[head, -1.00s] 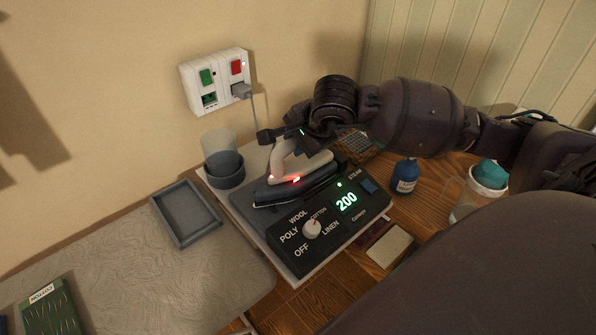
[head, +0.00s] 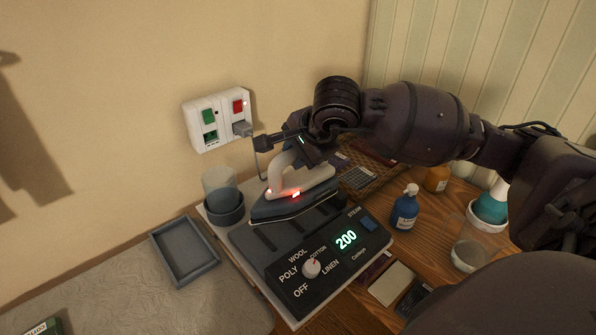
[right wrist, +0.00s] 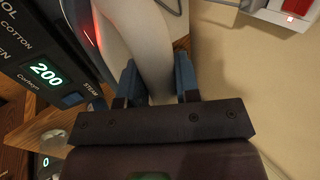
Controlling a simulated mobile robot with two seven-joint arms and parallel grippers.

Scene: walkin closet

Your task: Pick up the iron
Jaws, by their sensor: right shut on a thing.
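The iron (head: 290,201) has a dark soleplate and body, a pale handle and a small red light. In the head view it is tilted and appears raised above the dark station base (head: 318,262), whose display reads 200. My right gripper (head: 285,160) is shut on the iron's handle. In the right wrist view the two blue fingers of my right gripper (right wrist: 158,80) stand on either side of the pale iron handle (right wrist: 140,40). The underside of the iron is mostly hidden. My left gripper is not in view.
A wall socket panel (head: 219,118) with a plug is behind the station. A cup in a dark holder (head: 224,208) and a grey tray (head: 186,250) stand at left. A blue bottle (head: 405,210), an amber bottle and a clear jug (head: 469,250) stand at right.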

